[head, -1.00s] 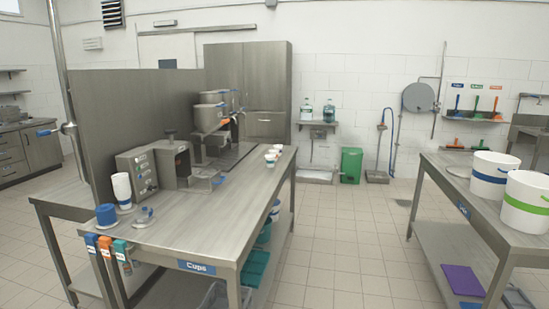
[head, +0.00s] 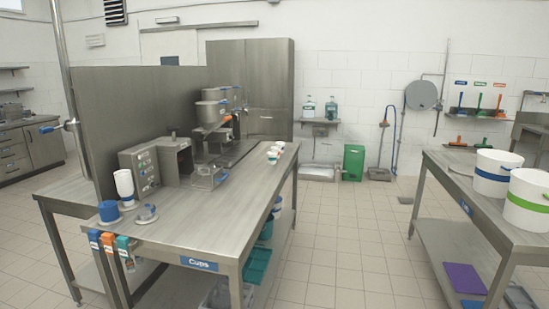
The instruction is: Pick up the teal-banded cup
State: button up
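Several small white cups stand in a short row near the far right edge of the long steel table (head: 215,222). The nearest cup (head: 272,158) seems to carry a greenish or teal band, but it is too small to be sure. The cups behind it (head: 279,147) partly overlap, and their bands are hard to make out. All appear upright. My gripper is not in view, so I cannot see whether it is open or shut.
A filling machine (head: 155,165) and a tall panel (head: 135,105) line the table's left side. A white container (head: 124,184) and a blue cup-like item (head: 108,211) stand at the near left. A right table (head: 470,205) holds white buckets (head: 492,175). Open floor (head: 345,235) lies between the tables.

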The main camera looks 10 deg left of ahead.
aim_at(272, 156)
jog(key=i+j+u, duration=0.1)
jog(key=i, duration=0.5)
jog(key=i+u, duration=0.1)
jog(key=i, duration=0.5)
jog(key=i+u, duration=0.15)
jog(key=i, duration=0.45)
jog(key=i+l+u, duration=0.1)
jog(key=i, duration=0.5)
jog(key=i+l+u, duration=0.1)
jog(key=i, duration=0.45)
jog(key=i+l+u, duration=0.1)
jog(key=i, duration=0.5)
